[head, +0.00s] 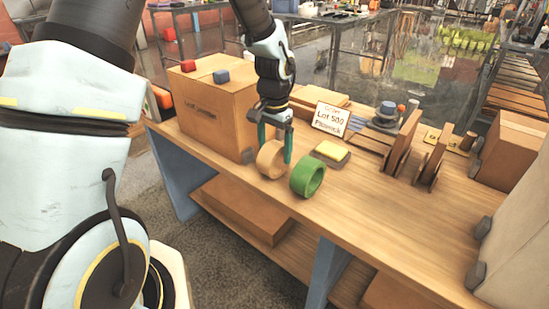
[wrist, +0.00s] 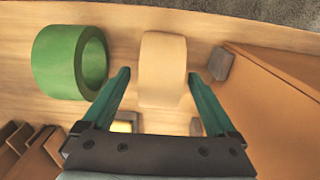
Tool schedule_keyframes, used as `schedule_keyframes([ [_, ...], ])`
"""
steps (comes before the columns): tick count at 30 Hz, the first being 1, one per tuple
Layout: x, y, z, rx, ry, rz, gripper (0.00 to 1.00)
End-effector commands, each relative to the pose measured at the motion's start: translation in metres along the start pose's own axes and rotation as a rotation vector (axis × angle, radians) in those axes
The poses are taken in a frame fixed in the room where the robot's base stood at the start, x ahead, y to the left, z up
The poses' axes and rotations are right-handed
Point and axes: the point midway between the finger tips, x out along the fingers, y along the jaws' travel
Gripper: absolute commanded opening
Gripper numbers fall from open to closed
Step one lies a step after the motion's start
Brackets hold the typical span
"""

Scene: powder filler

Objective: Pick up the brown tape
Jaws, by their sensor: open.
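The brown tape (head: 270,160) is a tan roll standing on its edge on the wooden table, near the front edge. It also shows in the wrist view (wrist: 162,70), between and just beyond the fingertips. My gripper (head: 275,145) is open and points down over the tape; in the wrist view its teal fingers (wrist: 158,78) stand one on each side of the roll, with gaps and no clear contact. In the head view one finger hides part of the roll. A green tape roll (head: 307,177) stands close to the right of it; it is at the left in the wrist view (wrist: 70,62).
A large cardboard box (head: 213,112) stands left of the tape, close to one finger in the wrist view (wrist: 270,100). A yellow sponge-like block (head: 331,152) and a "Lot 500" sign (head: 331,119) are behind. The table's front right (head: 390,230) is clear.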

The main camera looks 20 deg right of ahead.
Motion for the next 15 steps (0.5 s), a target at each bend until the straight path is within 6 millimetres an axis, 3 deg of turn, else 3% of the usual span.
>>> schedule_keyframes([
  [2,0.0,-0.0001,0.0,0.0,0.0,0.0,0.93],
  [15,-0.0003,-0.0001,-0.0001,-0.001,0.0,0.0,0.44],
])
